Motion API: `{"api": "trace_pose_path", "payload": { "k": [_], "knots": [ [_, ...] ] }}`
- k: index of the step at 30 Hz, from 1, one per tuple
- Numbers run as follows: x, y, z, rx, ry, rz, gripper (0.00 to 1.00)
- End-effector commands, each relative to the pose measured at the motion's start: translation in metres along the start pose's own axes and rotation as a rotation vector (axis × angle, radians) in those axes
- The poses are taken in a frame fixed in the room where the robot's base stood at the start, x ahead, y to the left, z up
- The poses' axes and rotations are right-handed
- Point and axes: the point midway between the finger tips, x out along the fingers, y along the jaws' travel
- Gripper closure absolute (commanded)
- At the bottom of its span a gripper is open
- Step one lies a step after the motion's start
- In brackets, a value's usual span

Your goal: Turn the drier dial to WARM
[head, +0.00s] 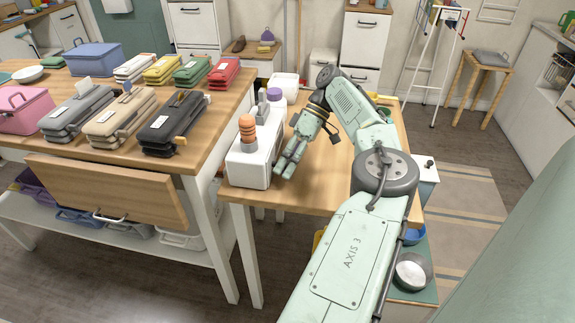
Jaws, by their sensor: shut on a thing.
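A small white box-shaped unit (247,165), which looks like the drier, stands on the left part of the small wooden table. An orange ribbed piece (247,128) and grey holders stand on its top. My gripper (282,170) points down at the right-hand side of this unit, with its fingers close together against it. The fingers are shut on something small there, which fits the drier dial. The dial and its markings are hidden by the fingers, so I cannot read its setting.
A purple-capped white bottle (275,100) stands close behind the drier. The small table's front (285,195) is clear.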

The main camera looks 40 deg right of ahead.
Motion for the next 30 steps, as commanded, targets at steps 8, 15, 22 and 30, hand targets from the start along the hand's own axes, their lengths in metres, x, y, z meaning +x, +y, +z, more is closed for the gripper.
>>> {"api": "trace_pose_path", "payload": {
  "k": [8, 15, 22, 30],
  "knots": [
    [0.0007, 0.0001, -0.0014, 0.018, -0.001, -0.051, 1.0],
    [0.0012, -0.0003, -0.0018, 0.021, -0.001, -0.064, 1.0],
    [0.0018, -0.0004, -0.0021, 0.02, -0.001, -0.066, 1.0],
    [0.0016, -0.0003, -0.0016, 0.021, -0.001, -0.065, 0.64]
  ]
}}
